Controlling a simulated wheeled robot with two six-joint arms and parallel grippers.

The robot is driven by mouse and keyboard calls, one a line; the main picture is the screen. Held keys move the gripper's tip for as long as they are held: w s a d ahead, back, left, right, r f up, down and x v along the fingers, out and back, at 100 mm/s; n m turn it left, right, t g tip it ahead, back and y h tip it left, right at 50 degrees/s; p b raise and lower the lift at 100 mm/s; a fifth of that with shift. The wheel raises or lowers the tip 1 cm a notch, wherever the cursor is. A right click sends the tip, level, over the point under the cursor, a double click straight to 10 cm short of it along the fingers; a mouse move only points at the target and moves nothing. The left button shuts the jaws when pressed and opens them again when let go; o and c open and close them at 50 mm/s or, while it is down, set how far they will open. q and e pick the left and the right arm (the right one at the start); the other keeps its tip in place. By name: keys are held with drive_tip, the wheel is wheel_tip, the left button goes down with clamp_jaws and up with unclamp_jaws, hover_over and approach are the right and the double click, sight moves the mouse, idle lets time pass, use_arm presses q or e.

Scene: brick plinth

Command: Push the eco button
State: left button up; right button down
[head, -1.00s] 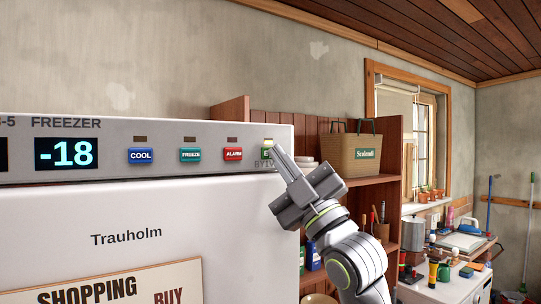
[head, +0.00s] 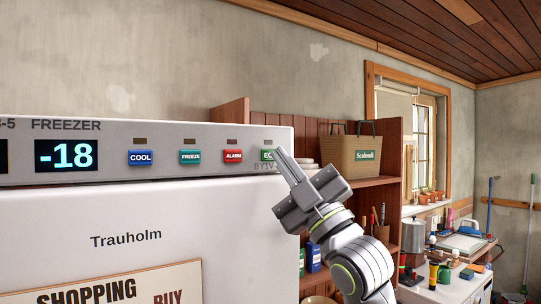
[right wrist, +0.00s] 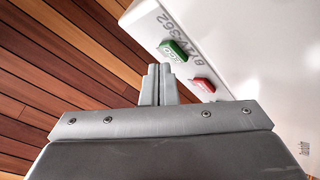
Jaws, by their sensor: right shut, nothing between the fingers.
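The green eco button (head: 267,156) is the rightmost in the row on the white freezer's front panel, its right part hidden behind my right gripper's fingertips. It also shows in the right wrist view (right wrist: 173,51), raised from the panel, beyond and slightly right of the fingertips. My right gripper (head: 281,154) is shut and empty, with its fingers pointing up and left at the button. The closed fingertips also show in the right wrist view (right wrist: 160,68). A gap seems to lie between tips and button, but contact is hard to judge. My left gripper is not in view.
A red alarm button (head: 233,156), a teal freeze button (head: 190,157) and a blue cool button (head: 140,158) share the panel, left of the eco button. A display (head: 66,154) reads -18. A wooden shelf (head: 375,183) with a basket (head: 354,156) stands behind my right arm.

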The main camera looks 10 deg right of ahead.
drive_tip(key=s+d+p, duration=0.1)
drive_tip(key=s+d, duration=0.1)
drive_tip(key=s, duration=0.3)
drive_tip(key=shift+s+p, duration=0.3)
drive_tip(key=shift+s, duration=0.05)
idle(0.4)
